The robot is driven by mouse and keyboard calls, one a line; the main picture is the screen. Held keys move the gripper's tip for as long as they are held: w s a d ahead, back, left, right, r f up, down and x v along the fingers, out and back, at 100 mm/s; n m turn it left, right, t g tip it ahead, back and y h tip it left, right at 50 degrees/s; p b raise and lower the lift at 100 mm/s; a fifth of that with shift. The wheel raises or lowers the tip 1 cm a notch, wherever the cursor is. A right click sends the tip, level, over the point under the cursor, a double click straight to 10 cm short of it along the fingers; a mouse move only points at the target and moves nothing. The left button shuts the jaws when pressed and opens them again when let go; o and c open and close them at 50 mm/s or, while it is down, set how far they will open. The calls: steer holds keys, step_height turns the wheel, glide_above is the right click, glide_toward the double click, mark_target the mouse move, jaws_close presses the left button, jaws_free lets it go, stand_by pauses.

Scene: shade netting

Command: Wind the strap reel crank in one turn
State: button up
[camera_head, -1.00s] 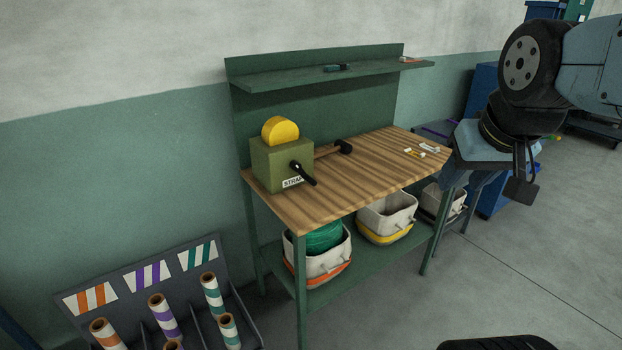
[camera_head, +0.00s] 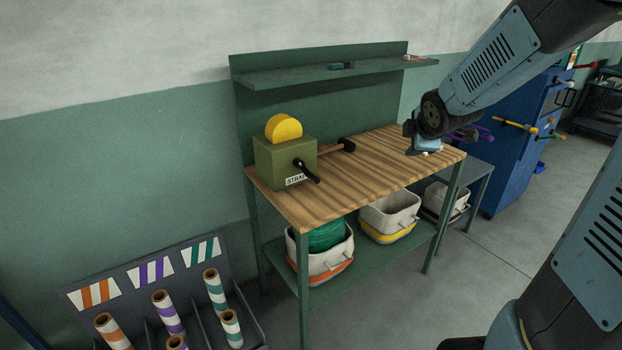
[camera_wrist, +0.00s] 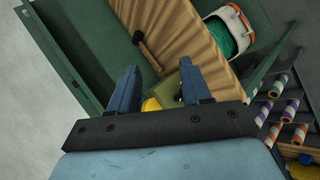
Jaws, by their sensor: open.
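The strap reel is an olive green box (camera_head: 278,163) with a yellow disc (camera_head: 284,127) on top and a label on its front. It stands at the left end of the wooden bench. Its black crank (camera_head: 306,170) sticks out of the front and slants down to the right. My gripper (camera_head: 411,138) is over the right part of the bench, well apart from the crank. In the wrist view my gripper (camera_wrist: 163,88) has its two fingers spread with nothing held. The box (camera_wrist: 176,86) and yellow disc (camera_wrist: 151,105) show between the fingers, partly hidden by them.
A mallet (camera_head: 340,147) lies on the wooden benchtop (camera_head: 360,170) behind the crank. A green shelf (camera_head: 330,75) runs above the bench at the back. White bins (camera_head: 390,212) sit below. A rack of striped rolls (camera_head: 168,312) stands at front left.

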steer(key=w+a+f+n+y, duration=0.4)
steer(key=w+a+f+n, duration=0.2)
steer(key=w+f+n, duration=0.35)
steer(key=n+y, duration=0.7)
steer(key=n, duration=0.3)
glide_toward(315, 180)
steer(key=shift+n, duration=0.25)
steer(key=x, duration=1.1)
steer(key=shift+w+d+f, duration=0.25)
steer(key=shift+w+d, duration=0.05)
steer(key=shift+w, duration=0.2)
steer(key=shift+c, duration=0.2)
steer(key=shift+y, duration=0.3)
jaws_close()
